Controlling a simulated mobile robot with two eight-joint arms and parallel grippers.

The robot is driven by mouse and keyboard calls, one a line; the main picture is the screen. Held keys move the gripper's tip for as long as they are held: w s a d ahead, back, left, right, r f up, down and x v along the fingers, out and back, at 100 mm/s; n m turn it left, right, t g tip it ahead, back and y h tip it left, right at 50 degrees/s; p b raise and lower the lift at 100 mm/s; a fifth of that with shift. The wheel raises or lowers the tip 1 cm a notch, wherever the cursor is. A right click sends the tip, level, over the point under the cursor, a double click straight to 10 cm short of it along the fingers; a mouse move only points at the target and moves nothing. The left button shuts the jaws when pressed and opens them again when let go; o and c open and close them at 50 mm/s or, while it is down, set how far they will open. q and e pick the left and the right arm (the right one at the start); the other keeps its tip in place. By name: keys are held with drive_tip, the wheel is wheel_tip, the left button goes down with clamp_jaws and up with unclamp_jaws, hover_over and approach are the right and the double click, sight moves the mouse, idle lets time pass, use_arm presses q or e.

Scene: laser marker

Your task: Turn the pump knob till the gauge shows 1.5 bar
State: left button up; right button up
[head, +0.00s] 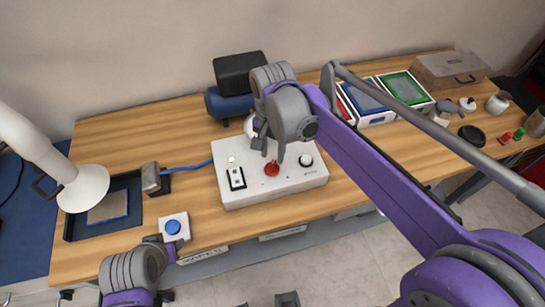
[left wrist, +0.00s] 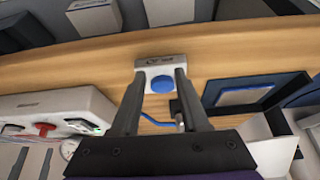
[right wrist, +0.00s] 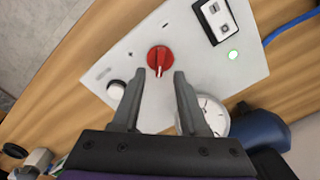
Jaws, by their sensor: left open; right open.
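A white control box (head: 238,190) stands on the bench with a red knob (head: 272,168) on its top. The right wrist view shows the red knob (right wrist: 159,58) with its pointer toward my gripper, and a round white gauge (right wrist: 211,113) behind the box. One finger partly covers the gauge, and its reading is not legible. My right gripper (head: 270,148) is open just above the red knob; in its wrist view its fingertips (right wrist: 160,75) lie either side of the pointer. My left gripper (left wrist: 160,74) is open, close to the blue button (left wrist: 162,84), with nothing held.
The box also has a dark-ringed white knob (head: 306,160), a rocker switch (head: 236,178) and a lit green lamp (right wrist: 232,54). A blue compressor (head: 226,105) stands behind. A dark tray (head: 75,228) lies at left; bins (head: 404,88) stand at right.

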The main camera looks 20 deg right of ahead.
sight(272, 163)
wheel_tip(272, 163, up, 7)
idle(0.3)
idle(0.4)
drive_tip(key=s+d+f+n+t, duration=0.2)
drive_tip(key=s+d+f+n, duration=0.1)
drive_tip(key=s+f, duration=0.4)
drive_tip(key=s+d+f+n+t, duration=0.3)
drive_tip(key=s+f+n, duration=0.2)
drive_tip(key=s+f, duration=0.1)
drive_tip(key=shift+s+d+f, duration=0.25)
drive_tip(key=shift+s+f, duration=0.15)
drive_tip(key=shift+s, duration=0.45)
